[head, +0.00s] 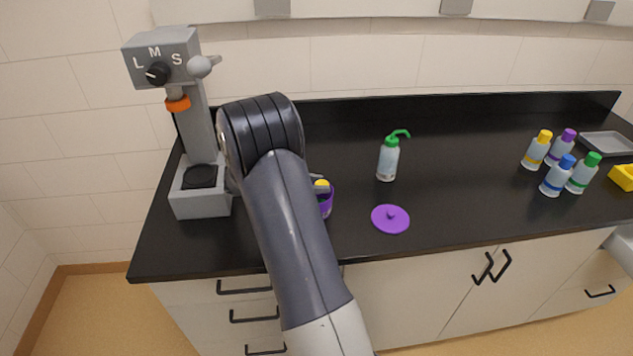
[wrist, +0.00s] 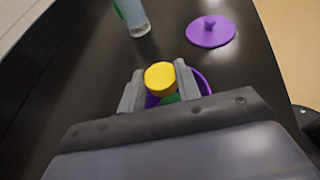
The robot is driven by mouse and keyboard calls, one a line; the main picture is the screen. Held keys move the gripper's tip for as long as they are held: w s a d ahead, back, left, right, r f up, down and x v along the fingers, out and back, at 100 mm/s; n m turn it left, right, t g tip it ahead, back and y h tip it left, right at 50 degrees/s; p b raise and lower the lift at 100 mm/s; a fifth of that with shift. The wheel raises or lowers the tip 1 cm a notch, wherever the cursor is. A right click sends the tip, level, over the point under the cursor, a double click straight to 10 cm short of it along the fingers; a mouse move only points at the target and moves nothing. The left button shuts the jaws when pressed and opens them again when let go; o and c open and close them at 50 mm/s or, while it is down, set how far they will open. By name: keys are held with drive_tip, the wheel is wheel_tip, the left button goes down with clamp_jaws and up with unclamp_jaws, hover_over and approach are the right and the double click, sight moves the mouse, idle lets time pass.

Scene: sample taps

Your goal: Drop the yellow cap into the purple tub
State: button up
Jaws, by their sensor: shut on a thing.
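The yellow cap (wrist: 160,76) is between the two fingers of my gripper (wrist: 158,88), which is shut on it. In the head view the yellow cap (head: 321,184) shows just past my arm, above the purple tub (head: 326,205). The purple tub (wrist: 203,84) also shows in the wrist view, behind and below the fingers, mostly hidden by them. Something green (wrist: 171,98) shows under the cap; I cannot tell whether it lies in the tub. The purple lid (head: 390,218) with a knob lies on the counter to the right of the tub; it also shows in the wrist view (wrist: 211,31).
A grey dispenser (head: 197,185) marked L, M, S stands at the left. A green-topped wash bottle (head: 388,160) stands behind the lid. Several capped bottles (head: 558,176), a grey tray (head: 608,143) and a yellow container (head: 624,178) are at the right. The counter's middle right is clear.

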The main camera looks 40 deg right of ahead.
drive_tip(key=o, duration=1)
drive_tip(key=shift+a, duration=0.1)
drive_tip(key=b+v, duration=0.1)
drive_tip(key=v, duration=0.9)
drive_tip(key=shift+a+r+b, duration=0.25)
drive_tip(key=shift+b, duration=0.15)
